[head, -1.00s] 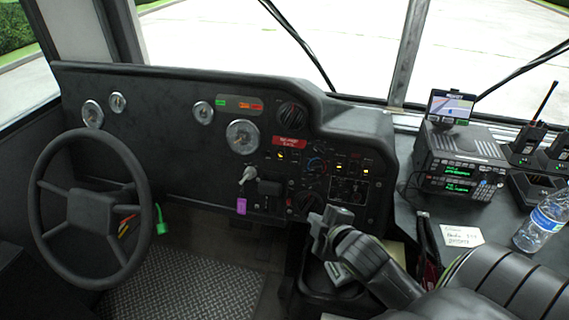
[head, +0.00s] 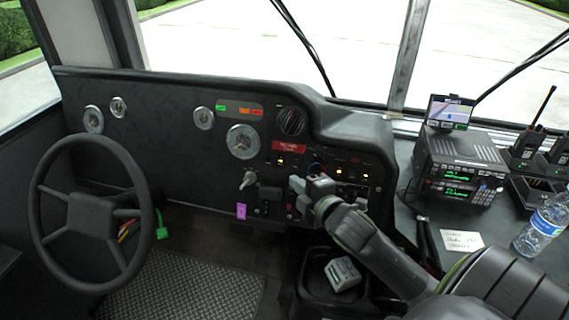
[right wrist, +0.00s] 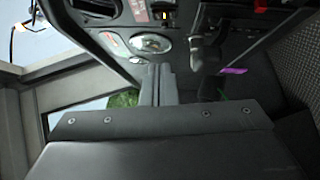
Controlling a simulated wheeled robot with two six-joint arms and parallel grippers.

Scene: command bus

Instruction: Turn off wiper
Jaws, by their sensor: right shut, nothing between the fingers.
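The dash panel (head: 185,150) carries gauges, lit switches and knobs. A large black knob (head: 291,121) sits at its upper right, above a red label. Another knob, blue-marked, is partly hidden behind my right gripper. I cannot read which control is the wiper's. A wiper arm (head: 303,45) crosses the left windshield and another (head: 522,66) the right one. My right gripper (head: 296,184) is shut and empty, in front of the lower right switch panel; contact cannot be told. Its closed fingers show in the right wrist view (right wrist: 158,84), pointing toward the dash. My left gripper is not in view.
The steering wheel (head: 90,215) is at left. A grey key-like lever (head: 248,179) and purple tag (head: 241,211) are left of my gripper. A radio unit (head: 460,170), a screen (head: 450,111) and a bottle (head: 541,222) stand at right. A black bin (head: 316,296) is below.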

